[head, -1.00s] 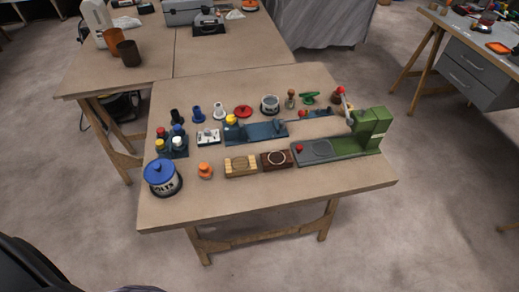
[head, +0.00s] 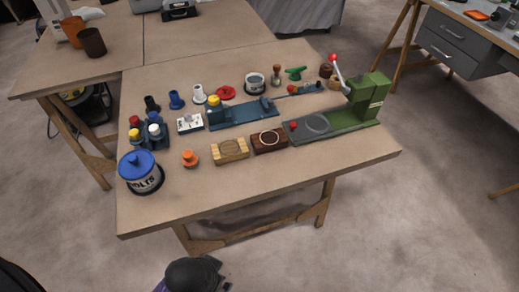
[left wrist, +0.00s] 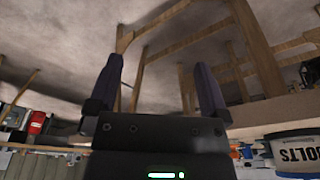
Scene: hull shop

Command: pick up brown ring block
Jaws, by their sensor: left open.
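The brown ring block (head: 268,141) is a dark brown block with a pale ring on its top. It sits on the front workbench in the head view, between a light wood block (head: 230,151) and the green machine. Nothing holds it. My left gripper (left wrist: 156,62) is open and empty in the left wrist view, its two dark fingers apart against floor and bench legs. The block cannot be made out there. A dark part of my arm shows low in the head view, in front of the bench. My right gripper is not in view.
A bolts tin with a blue lid (head: 141,172) and an orange knob (head: 190,158) stand left of the blocks. The green machine (head: 362,100) stands at right, with a blue vise (head: 243,112) behind. The bench top (head: 250,180) is bare along its front edge.

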